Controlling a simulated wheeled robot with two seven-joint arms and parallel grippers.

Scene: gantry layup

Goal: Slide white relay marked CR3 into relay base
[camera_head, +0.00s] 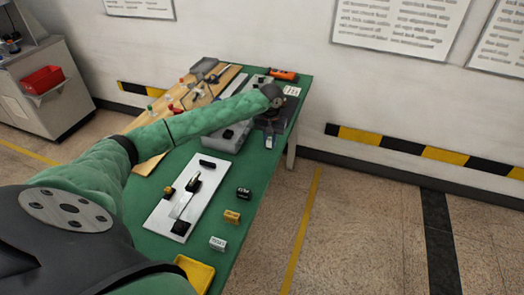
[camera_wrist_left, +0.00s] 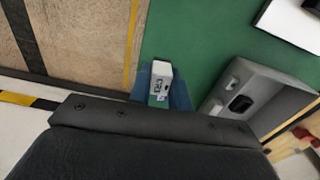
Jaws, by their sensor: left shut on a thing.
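The white relay marked CR3 (camera_wrist_left: 161,82) is between the blue fingers of my left gripper (camera_wrist_left: 163,92) in the left wrist view. The gripper is shut on it, with the label facing the camera. In the head view my left gripper (camera_head: 268,139) is over the far right end of the green table, and the relay shows only as a small pale patch. A white panel (camera_head: 163,214) lies on the near part of the table with several dark parts on it. I cannot tell which one is the relay base. The relay is well apart from the panel. My right gripper is not in view.
Black (camera_head: 243,193), yellow (camera_head: 231,217) and white (camera_head: 218,244) blocks stand right of the panel. A yellow tray (camera_head: 196,272) is at the near edge. A grey box (camera_wrist_left: 233,86) is beside my left gripper. Boards with tools lie at the back left.

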